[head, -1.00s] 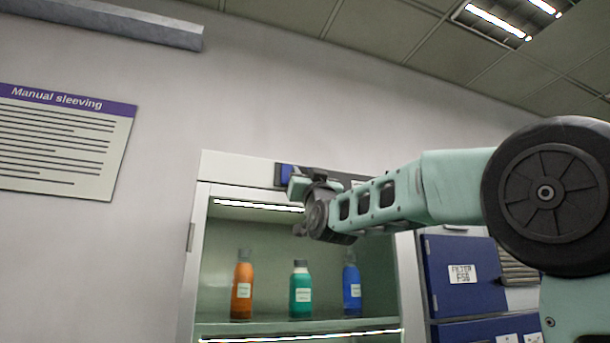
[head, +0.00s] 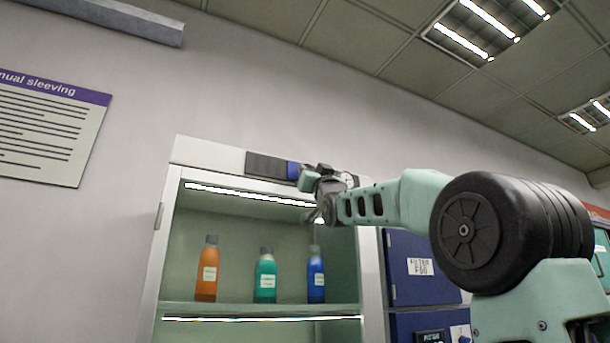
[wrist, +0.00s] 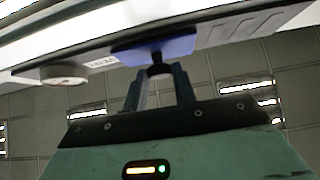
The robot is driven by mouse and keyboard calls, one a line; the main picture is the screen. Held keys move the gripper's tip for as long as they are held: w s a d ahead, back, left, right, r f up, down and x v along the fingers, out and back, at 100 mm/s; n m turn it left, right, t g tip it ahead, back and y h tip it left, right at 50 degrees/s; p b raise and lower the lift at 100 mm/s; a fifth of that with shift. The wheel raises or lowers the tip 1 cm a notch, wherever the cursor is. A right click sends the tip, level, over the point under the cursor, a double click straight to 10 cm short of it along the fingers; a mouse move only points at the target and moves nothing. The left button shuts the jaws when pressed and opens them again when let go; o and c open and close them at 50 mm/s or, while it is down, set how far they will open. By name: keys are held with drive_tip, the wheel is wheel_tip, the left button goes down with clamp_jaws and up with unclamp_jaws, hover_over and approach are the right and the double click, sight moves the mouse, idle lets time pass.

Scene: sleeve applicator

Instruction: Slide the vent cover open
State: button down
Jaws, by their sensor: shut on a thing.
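The vent cover shows as a blue piece (head: 293,170) on the cabinet's top front strip, partly hidden by my gripper in the head view. In the wrist view the blue piece (wrist: 180,46) has a dark knob (wrist: 156,70) standing out from it. My gripper (wrist: 158,78) is shut on this knob, with a finger on either side. In the head view my gripper (head: 306,180) reaches the strip from the right. A dark grey vent strip (head: 265,166) lies bare just left of the blue piece. Slotted panels (wrist: 245,28) show right of it in the wrist view.
The open-fronted cabinet (head: 205,153) holds an orange bottle (head: 206,272), a green bottle (head: 265,278) and a blue bottle (head: 316,278) on its shelf. A round gauge (wrist: 63,73) sticks out beside the cover. Blue boxes (head: 408,260) stand to the right.

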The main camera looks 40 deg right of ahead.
drive_tip(key=shift+d, duration=0.2)
drive_tip(key=c, duration=1.4)
unclamp_jaws()
drive_tip(key=shift+s, duration=0.1)
drive_tip(key=shift+o, duration=1.2)
drive_tip(key=shift+d, duration=0.2)
drive_tip(key=shift+a, duration=0.15)
drive_tip(key=b+v, duration=1.4)
drive_tip(key=v, duration=0.3)
drive_tip(key=shift+f, duration=0.15)
drive_tip(key=shift+s+a, duration=0.1)
drive_tip(key=shift+s, duration=0.05)
